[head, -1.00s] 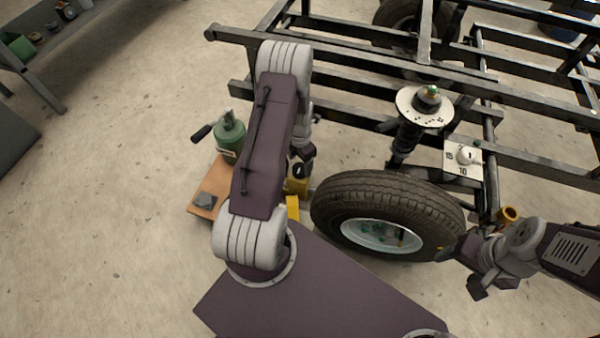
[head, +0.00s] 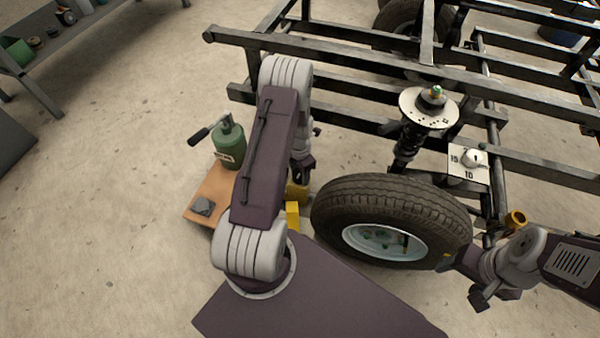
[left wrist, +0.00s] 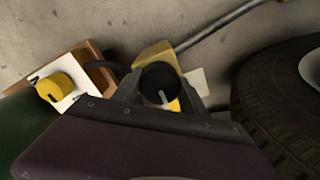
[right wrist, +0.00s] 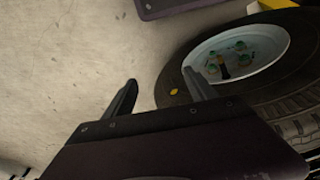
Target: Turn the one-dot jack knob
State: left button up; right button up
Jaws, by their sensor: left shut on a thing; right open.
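My left gripper (left wrist: 162,92) is shut on a black round knob (left wrist: 159,78) with a pale line on its face. The knob sits on a yellow body (left wrist: 155,52); no dots on it can be made out. In the head view my left gripper (head: 301,176) points down onto the yellow body (head: 296,194), and my arm hides part of it. A second knob, yellow (left wrist: 62,86), stands on a white plate at the left of the left wrist view. My right gripper (right wrist: 160,80) is open and empty beside the wheel; the head view shows it (head: 449,258) too.
A tyred wheel (head: 345,200) stands between my grippers. Behind it are a spring strut (head: 408,138), a dark frame (head: 350,75) and a white dial plate (head: 468,176).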

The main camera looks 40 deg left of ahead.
pick_arm(q)
jog(key=shift+r+m+p, duration=0.2)
jog(key=shift+m+p, duration=0.4)
jog(key=shift+p, duration=0.1)
jog(key=m+p, duration=0.5)
jog(key=m, duration=0.1)
jog(key=m+p, duration=0.3)
jog(key=m, duration=0.1)
jog(key=shift+f+m, duration=0.1)
jog(key=shift+m, duration=0.2)
jog(key=m+p, duration=0.1)
jog(key=m, duration=0.3)
jog(key=shift+m+p, duration=0.3)
jog(key=shift+p, duration=0.05)
jog(key=m+p, duration=0.1)
jog(key=m, duration=0.3)
jog(key=shift+m, duration=0.3)
jog(key=m+p, duration=0.1)
jog(key=m, duration=0.4)
jog(key=shift+f, duration=0.1)
jog(key=m+p, duration=0.1)
jog(key=m, duration=0.4)
jog(key=shift+m, duration=0.4)
jog(key=m, duration=0.5)
